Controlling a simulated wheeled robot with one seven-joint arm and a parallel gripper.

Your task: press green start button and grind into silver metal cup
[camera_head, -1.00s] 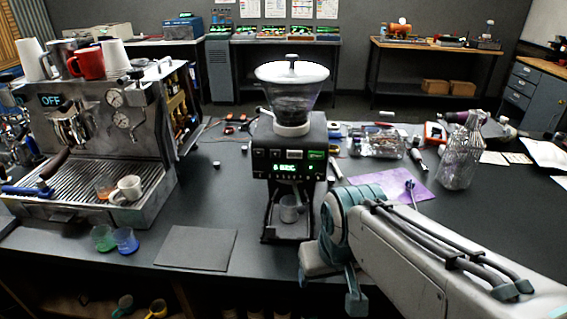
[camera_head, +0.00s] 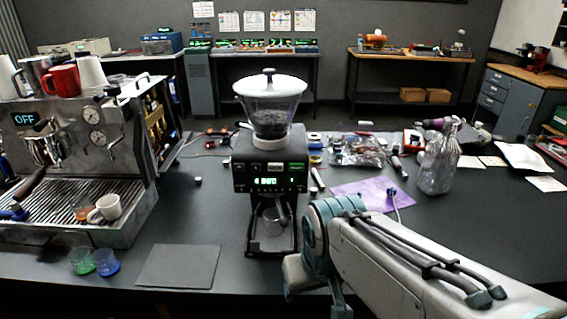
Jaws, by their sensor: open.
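The coffee grinder (camera_head: 268,152) stands upright on the dark counter near the middle of the view, with a clear hopper and white lid on top. Its front panel has a lit display and a green button (camera_head: 297,167) at the upper right. A small silver metal cup (camera_head: 272,222) stands under the grinder's spout, inside its lower bay. My gripper (camera_head: 313,284) is at the front right of the grinder, low near the counter's front edge. It is open, with nothing seen between its fingers. It looks apart from the panel, and part of it is hidden by my arm.
An espresso machine (camera_head: 75,150) stands at left with cups on it. A glass bottle (camera_head: 438,160) and a purple sheet (camera_head: 372,194) are at right.

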